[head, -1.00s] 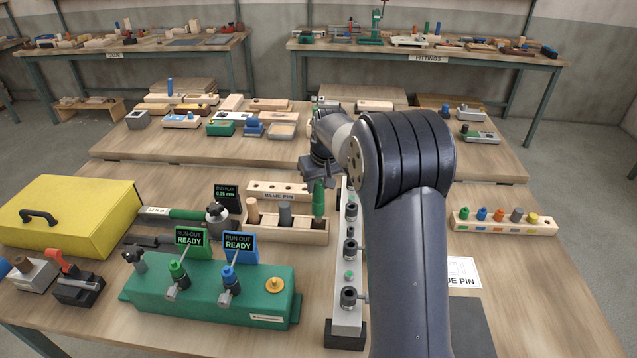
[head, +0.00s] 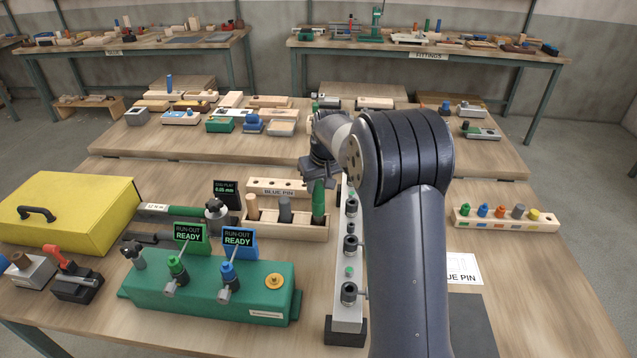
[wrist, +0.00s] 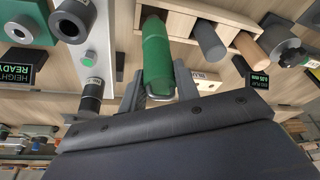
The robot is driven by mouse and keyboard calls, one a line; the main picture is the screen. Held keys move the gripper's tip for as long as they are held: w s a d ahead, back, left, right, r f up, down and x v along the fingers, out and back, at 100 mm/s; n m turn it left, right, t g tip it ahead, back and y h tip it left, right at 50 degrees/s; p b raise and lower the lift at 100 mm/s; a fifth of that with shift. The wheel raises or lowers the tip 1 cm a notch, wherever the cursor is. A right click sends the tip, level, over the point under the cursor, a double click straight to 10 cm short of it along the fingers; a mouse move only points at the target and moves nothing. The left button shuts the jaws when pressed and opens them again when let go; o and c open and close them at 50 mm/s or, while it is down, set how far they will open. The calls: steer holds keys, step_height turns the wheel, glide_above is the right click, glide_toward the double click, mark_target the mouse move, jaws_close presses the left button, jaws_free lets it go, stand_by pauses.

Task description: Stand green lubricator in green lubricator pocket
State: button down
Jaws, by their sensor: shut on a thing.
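The green lubricator (head: 319,202) is a tall green cylinder at the right end of a wooden rack (head: 262,228). My gripper (head: 318,181) is above it, with the arm reaching in from the right. In the wrist view my gripper (wrist: 160,90) is shut on the green lubricator (wrist: 157,55), with one finger on each side. The lubricator looks roughly upright, with its lower end at the rack's end pocket. The pocket's inside is hidden, so I cannot tell whether it is fully seated.
A grey cylinder (head: 285,209) and a wooden one (head: 252,208) stand in the same rack. A light rail with black bushings (head: 349,270) lies close on the right. A green fixture (head: 205,295) stands in front, and a yellow toolbox (head: 70,215) at the left.

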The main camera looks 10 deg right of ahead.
mark_target(318, 197)
steer(key=shift+f, duration=0.15)
stand_by(0.5)
steer(key=shift+f+b, duration=0.45)
steer(key=shift+f, duration=0.35)
stand_by(0.5)
steer(key=shift+f+b, duration=0.5)
steer(key=shift+f, duration=0.2)
stand_by(0.4)
steer(key=shift+f+b, duration=0.45)
steer(key=shift+f, duration=0.4)
stand_by(0.4)
jaws_free()
stand_by(0.8)
